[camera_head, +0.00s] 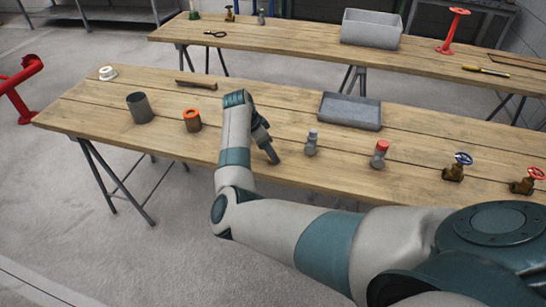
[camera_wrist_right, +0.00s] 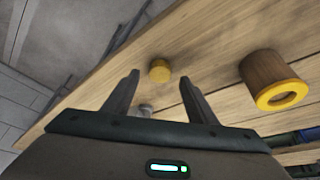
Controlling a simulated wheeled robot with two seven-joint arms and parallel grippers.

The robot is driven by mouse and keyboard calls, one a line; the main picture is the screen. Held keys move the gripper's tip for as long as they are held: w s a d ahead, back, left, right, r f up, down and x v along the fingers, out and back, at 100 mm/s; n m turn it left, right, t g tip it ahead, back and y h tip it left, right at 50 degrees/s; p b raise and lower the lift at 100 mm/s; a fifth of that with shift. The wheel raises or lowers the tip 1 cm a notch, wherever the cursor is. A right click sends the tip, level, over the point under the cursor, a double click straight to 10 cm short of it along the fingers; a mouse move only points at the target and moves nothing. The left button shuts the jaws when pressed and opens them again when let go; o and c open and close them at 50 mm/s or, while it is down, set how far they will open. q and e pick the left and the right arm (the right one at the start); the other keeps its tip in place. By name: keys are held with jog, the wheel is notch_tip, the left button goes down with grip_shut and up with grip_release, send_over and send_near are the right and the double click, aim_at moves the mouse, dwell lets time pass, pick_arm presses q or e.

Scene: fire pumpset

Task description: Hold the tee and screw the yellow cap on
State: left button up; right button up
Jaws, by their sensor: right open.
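In the right wrist view, the yellow cap (camera_wrist_right: 159,70) lies on the wooden table, just beyond and between the fingertips of my right gripper. I cannot make it out in the head view, where my arm covers part of the table. My right gripper (camera_head: 270,154) is open and empty, low over the near edge of the table. A small grey fitting (camera_head: 311,142) stands upright to its right; I cannot tell if it is the tee. A small grey piece (camera_wrist_right: 145,109) also shows between the fingers in the wrist view. My left gripper is not in view.
A grey cylinder (camera_head: 140,107) and an orange-topped fitting (camera_head: 191,120) stand on the left. A red-capped fitting (camera_head: 380,153), a blue-wheeled valve (camera_head: 457,167) and a red-wheeled valve (camera_head: 526,181) stand on the right. A grey tray (camera_head: 350,110) lies behind.

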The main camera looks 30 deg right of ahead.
jog(key=shift+p+x, duration=0.3)
jog(key=shift+x, duration=1.2)
jog(key=c, duration=1.1)
